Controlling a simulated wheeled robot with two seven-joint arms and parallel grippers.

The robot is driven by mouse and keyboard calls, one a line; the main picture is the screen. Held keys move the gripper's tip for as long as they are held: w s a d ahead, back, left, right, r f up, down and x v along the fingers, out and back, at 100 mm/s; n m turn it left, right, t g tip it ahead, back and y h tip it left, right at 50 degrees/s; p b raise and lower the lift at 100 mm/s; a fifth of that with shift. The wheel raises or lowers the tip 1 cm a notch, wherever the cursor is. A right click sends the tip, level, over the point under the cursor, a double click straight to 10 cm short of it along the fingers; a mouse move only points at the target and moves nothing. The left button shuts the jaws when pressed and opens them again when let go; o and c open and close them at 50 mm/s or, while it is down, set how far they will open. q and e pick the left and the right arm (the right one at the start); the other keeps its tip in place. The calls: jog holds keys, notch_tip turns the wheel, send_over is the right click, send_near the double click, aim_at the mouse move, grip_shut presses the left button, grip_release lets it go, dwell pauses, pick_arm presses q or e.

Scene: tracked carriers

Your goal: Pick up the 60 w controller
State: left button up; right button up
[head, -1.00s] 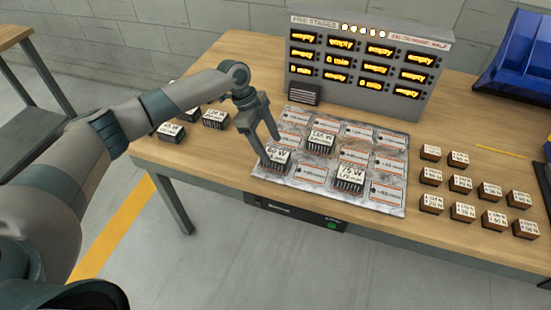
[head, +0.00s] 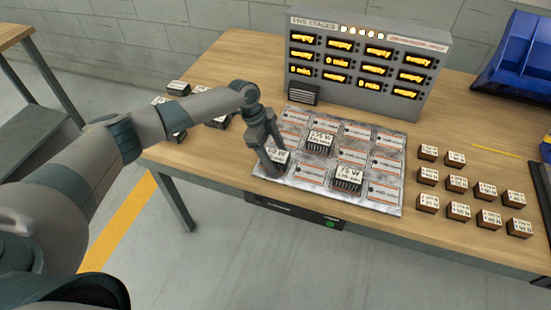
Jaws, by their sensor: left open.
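The 60 w controller (head: 280,161) is a dark finned block with a white label on top. It stands at the front-left of the grey marked mat (head: 300,192). Its label is now partly hidden by my left gripper (head: 275,163); it read 60 W a second ago. My left gripper points down with its fingers open, its tips at the controller's top and sides. I cannot tell whether they touch it. My right gripper is not in view.
Two similar finned blocks stand on the mat close by, one behind (head: 320,141) and one to the right labelled 75 W (head: 347,179). A grey display panel (head: 366,62) rises behind the mat. Several small brown blocks (head: 457,184) stand at right. More finned blocks sit behind my arm.

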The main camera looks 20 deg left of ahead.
aim_at(280, 156)
pick_arm(q)
jog(key=c, duration=1.4)
jog(key=shift+r, duration=0.1)
